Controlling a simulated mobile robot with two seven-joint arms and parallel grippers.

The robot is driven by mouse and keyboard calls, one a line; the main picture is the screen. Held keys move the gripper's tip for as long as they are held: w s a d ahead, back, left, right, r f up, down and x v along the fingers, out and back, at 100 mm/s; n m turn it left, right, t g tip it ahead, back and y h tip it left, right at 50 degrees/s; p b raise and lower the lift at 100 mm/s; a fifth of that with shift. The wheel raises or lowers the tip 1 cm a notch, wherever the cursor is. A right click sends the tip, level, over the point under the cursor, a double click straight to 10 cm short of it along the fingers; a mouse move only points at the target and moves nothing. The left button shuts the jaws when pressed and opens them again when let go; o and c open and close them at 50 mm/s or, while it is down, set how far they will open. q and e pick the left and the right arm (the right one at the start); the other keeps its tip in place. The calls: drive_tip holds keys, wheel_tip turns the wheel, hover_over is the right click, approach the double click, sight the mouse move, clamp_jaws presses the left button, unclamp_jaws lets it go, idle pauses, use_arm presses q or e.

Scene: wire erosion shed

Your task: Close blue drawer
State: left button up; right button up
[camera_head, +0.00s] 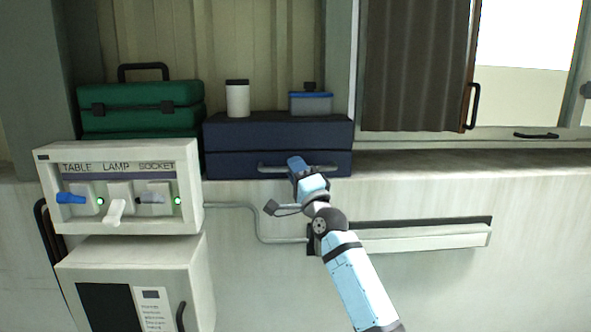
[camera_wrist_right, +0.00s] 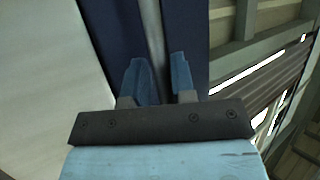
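The navy blue drawer (camera_head: 228,165) is the lower part of a blue box (camera_head: 275,133) on the ledge. Its front looks about flush with the box; a small gap cannot be ruled out. A grey bar handle (camera_head: 270,168) runs across it. My right gripper (camera_head: 297,166) is at this handle, near its middle. In the right wrist view, the fingers of my right gripper (camera_wrist_right: 161,78) lie on either side of the grey handle bar (camera_wrist_right: 153,30). Whether they press on it cannot be told. My left gripper is not in view.
A white cabinet (camera_head: 195,270) stands below. The ledge (camera_head: 450,160) to the right is clear.

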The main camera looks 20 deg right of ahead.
drive_tip(key=b+v, duration=0.1)
drive_tip(key=v, duration=1.2)
drive_tip(key=shift+s+b, duration=0.25)
drive_tip(key=shift+b, duration=0.15)
drive_tip(key=shift+d+f, duration=0.1)
drive_tip(key=s+a+f+n+g+p, duration=0.1)
drive_tip(key=s+f+n+g+p, duration=0.3)
drive_tip(key=f, duration=0.6)
drive_tip(key=s+a+f+n+g+p, duration=0.25)
drive_tip(key=s+f, duration=0.35)
drive_tip(key=f, duration=0.4)
drive_tip(key=s+f+n+g+h+p, duration=0.1)
drive_tip(key=s+f+n+g+p, duration=0.1)
drive_tip(key=s+f, duration=0.6)
drive_tip(key=s+f+n+g+h+p, duration=0.1)
drive_tip(key=s+f+n+g, duration=0.3)
drive_tip(key=s, duration=1.2)
wheel_tip(320, 180, down, 4)
drive_tip(key=a+n+p, duration=0.1)
drive_tip(key=n, duration=0.2)
drive_tip(key=shift+p, duration=0.3)
drive_tip(key=shift+s+r, duration=0.1)
